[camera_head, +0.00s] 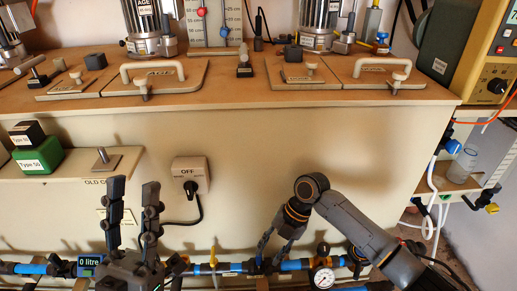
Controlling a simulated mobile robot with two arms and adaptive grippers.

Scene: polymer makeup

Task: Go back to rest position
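My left gripper (132,192) is at the lower left with its two fingers pointing up. They stand well apart with nothing between them. My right arm comes in from the lower right, bends at its wrist, and its gripper (274,252) points down in front of the pipe line. Its fingers look spread, and I see nothing held between them. Their tips overlap the blue pipe in the picture; I cannot tell whether they touch it.
A pipe line with a pressure gauge (322,277) and a yellow-handled valve (213,258) runs along the bottom. Green (38,155) and black (27,134) blocks sit on the left ledge. The wooden bench top (225,88) holds lidded hatches.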

